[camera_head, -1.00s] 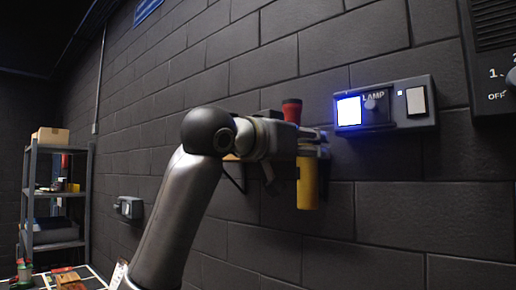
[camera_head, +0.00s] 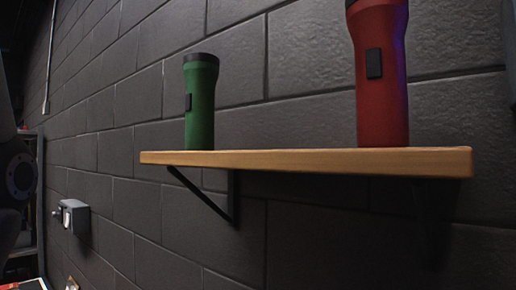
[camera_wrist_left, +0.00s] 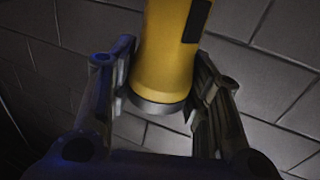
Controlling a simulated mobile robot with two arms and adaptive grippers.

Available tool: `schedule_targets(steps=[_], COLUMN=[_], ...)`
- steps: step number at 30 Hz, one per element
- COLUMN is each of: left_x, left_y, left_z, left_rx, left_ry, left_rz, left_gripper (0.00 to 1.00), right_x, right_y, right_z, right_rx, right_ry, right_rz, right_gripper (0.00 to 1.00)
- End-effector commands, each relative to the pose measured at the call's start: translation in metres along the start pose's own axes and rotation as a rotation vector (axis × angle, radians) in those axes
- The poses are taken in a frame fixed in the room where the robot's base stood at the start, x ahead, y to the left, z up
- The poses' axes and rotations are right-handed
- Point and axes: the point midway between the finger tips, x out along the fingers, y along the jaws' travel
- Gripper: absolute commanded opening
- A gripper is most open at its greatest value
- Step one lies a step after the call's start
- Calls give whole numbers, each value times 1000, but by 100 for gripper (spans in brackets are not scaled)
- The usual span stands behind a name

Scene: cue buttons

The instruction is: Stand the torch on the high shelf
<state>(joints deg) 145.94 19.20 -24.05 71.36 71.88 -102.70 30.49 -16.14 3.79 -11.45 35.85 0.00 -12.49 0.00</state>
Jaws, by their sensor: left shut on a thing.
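A yellow torch (camera_wrist_left: 165,60) with a dark switch and a grey rim at its near end shows in the left wrist view. My left gripper (camera_wrist_left: 160,95) is shut on it, one finger on each side; its far end is cut off by the frame. In the head view the high shelf (camera_head: 300,160) is a wooden board on dark brackets. A green torch (camera_head: 200,110) stands upright towards its left end, and a larger-looking red torch (camera_head: 382,85) stands towards its right end. The yellow torch and left gripper are outside the head view. My right gripper is not in view.
The shelf top between the green and red torches is bare. A dark block wall (camera_head: 110,110) runs behind. A small grey wall box (camera_head: 74,215) sits low at the left. Part of my arm shows at the left edge.

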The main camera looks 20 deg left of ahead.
Motion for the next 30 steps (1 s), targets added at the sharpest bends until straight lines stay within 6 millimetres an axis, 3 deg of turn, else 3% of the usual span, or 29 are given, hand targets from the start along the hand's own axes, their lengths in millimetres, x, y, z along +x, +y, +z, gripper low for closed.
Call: schedule_targets(steps=[5, 14, 21, 30], left_x=[0, 48, 79, 99], left_y=[-1, -36, -60, -74], left_z=[1, 26, 57, 88], left_rx=[-3, -3, -2, -2], left_ry=[0, -1, 0, 3], left_rz=[5, 4, 4, 5], left_gripper=[14, 14, 14, 14], right_x=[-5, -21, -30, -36], right_y=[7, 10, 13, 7], right_z=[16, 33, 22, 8], right_rx=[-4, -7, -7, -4], right_ry=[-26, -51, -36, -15], right_rz=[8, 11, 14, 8], right_gripper=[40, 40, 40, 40])
